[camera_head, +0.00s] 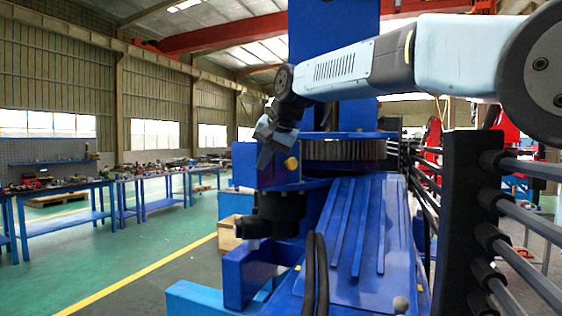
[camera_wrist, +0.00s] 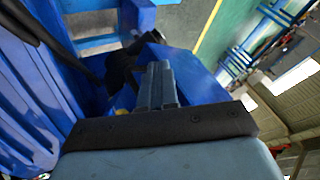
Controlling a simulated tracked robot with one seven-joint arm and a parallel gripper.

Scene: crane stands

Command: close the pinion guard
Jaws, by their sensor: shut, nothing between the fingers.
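The large toothed gear ring (camera_head: 345,150) lies flat on the blue crane stand in the head view. A blue box-like panel (camera_head: 243,168), which looks like the pinion guard, sits left of the gear, above a black motor housing (camera_head: 272,215). My gripper (camera_head: 264,158) is in front of this panel, pointing down, and hides part of it. Whether they touch, and how far the guard stands open, I cannot tell. In the wrist view, the gripper's grey fingers (camera_wrist: 158,72) are together and empty, over a blue surface (camera_wrist: 203,82).
A yellow knob (camera_head: 291,163) is just right of my gripper. A ribbed blue cover (camera_head: 365,240) slopes toward me, with black hoses (camera_head: 315,270) beside it. Dark railings (camera_head: 525,260) stand at the right. Green floor (camera_head: 150,265) is open at the left, before blue workbenches (camera_head: 75,230).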

